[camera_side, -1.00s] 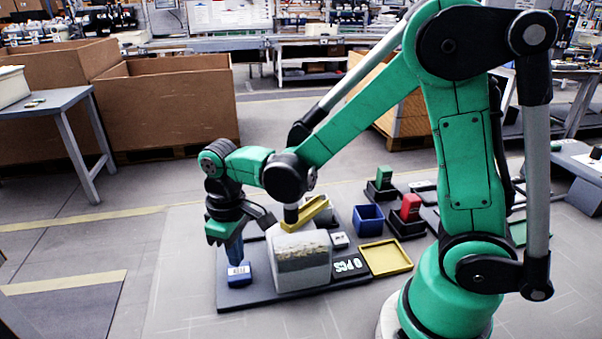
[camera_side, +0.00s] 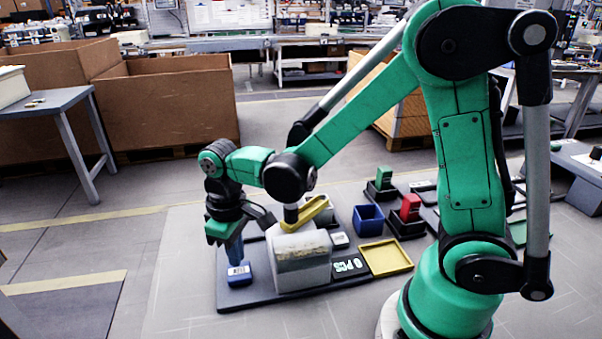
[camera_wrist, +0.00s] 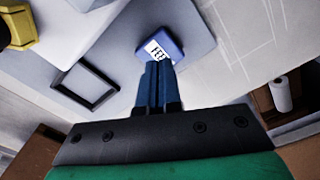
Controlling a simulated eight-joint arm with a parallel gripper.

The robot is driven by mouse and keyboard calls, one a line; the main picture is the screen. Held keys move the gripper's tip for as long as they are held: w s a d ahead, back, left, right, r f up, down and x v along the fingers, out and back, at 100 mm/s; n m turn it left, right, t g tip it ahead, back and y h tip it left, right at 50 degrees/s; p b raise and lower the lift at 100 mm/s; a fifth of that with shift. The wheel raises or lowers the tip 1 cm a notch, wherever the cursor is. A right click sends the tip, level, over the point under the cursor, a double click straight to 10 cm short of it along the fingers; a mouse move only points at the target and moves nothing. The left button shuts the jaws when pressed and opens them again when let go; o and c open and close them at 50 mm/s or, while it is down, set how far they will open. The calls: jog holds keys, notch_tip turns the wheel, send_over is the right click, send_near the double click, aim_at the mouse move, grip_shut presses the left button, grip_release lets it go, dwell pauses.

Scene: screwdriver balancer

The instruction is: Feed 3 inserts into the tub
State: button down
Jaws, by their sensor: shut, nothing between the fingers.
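My gripper (camera_side: 237,260) points down with its blue fingers together and empty. Its tips are right at the blue button block (camera_side: 239,274), whose white label starts with "FEE" in the wrist view (camera_wrist: 160,47). I cannot tell whether the tips press on it. A pale hopper (camera_side: 302,262) with a see-through front and grainy contents stands just right of it. A yellow chute (camera_side: 305,213) sits behind the hopper, by a partly hidden grey container. A display (camera_side: 350,266) in front reads "0 PCS". An open blue tub (camera_side: 368,219) stands behind right, and no inserts show in it.
A yellow tray (camera_side: 386,258) lies flat and empty right of the display. Red (camera_side: 410,208) and green (camera_side: 384,178) pieces stand in dark holders. Floor left of the base plate is clear.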

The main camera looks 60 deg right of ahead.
jog(key=shift+f, duration=1.2)
dwell(0.6)
jog(key=shift+r, duration=3.5)
notch_tip(320, 180, up, 6)
send_over(239, 270)
jog(key=shift+f, duration=5.3)
jog(key=shift+f, duration=0.55)
